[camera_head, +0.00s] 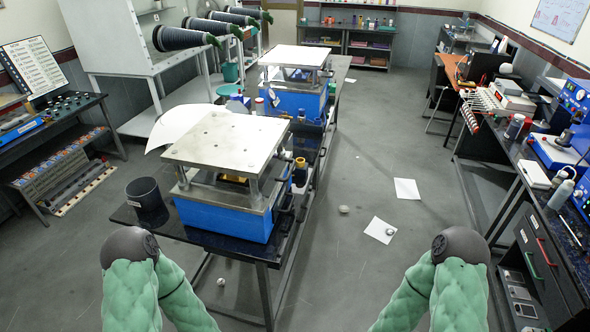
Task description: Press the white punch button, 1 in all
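I cannot make out the white punch button for certain in this view. A press-like machine with a blue base (222,219) and a flat grey top plate (224,140) stands on the near end of the dark bench. A second similar blue machine (299,100) with a pale top plate stands behind it. Green arm sections of mine with dark round joints show at the lower left and lower right. Neither of my grippers is in view, so I cannot see their state.
A dark bin (145,194) stands on the bench's left corner. A right-hand bench holds blue instruments (575,101) and bottles. White sheets (380,230) and small pale objects lie on the floor. The floor between the benches is otherwise mostly clear.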

